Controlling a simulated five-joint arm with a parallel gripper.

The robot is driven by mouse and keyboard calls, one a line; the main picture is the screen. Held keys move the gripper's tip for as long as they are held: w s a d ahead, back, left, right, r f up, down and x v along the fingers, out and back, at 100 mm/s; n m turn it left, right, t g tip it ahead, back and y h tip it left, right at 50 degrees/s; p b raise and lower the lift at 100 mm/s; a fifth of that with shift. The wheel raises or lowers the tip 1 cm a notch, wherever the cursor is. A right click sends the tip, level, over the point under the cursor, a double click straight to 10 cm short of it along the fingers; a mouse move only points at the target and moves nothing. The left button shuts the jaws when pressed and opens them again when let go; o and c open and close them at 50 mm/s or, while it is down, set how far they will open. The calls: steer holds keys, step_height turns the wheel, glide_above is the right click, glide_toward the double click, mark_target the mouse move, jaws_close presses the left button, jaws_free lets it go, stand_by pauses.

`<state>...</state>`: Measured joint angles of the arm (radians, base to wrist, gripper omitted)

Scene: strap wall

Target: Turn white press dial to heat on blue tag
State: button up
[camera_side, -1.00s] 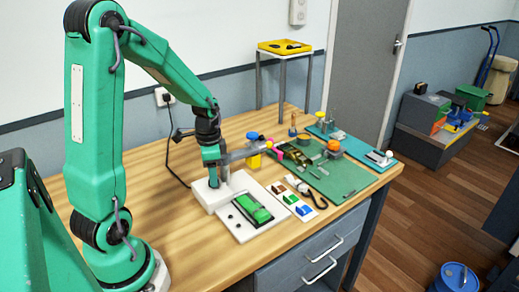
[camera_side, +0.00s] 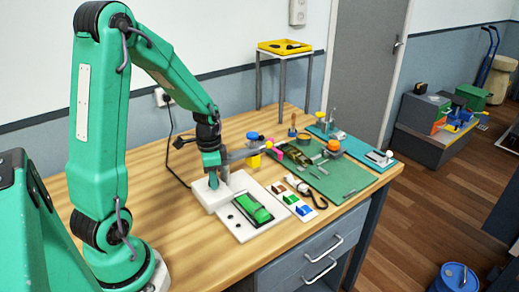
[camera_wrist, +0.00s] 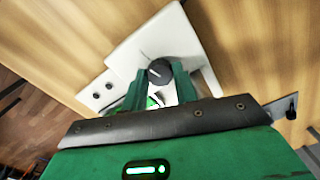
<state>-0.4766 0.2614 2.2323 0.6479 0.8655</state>
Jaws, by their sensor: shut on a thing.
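The white press (camera_side: 207,196) stands on the wooden bench, with a flat white plate in front of it carrying a green block (camera_side: 252,208). My gripper (camera_side: 218,181) points down over the press's raised rear part. In the wrist view my gripper (camera_wrist: 161,84) has its green fingers on both sides of a dark grey dial (camera_wrist: 160,70) with a pale pointer line, and is shut on it. The fingers hide part of the dial, and I cannot read its setting marks. The blue tag (camera_side: 303,210) lies right of the press, in a row with a green tag (camera_side: 290,199) and a brown tag (camera_side: 278,188).
A black hook-shaped strap (camera_side: 316,197) lies beside the tags. A green mat (camera_side: 335,183) with several small items is farther right. A yellow-topped stand (camera_side: 284,47) rises at the back. The bench in front of the press is clear.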

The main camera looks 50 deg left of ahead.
steer(key=shift+n, duration=0.3)
steer(key=n, duration=0.9)
stand_by(0.5)
steer(key=o, duration=1)
steer(key=shift+r, duration=0.15)
steer(key=shift+r, duration=3.8)
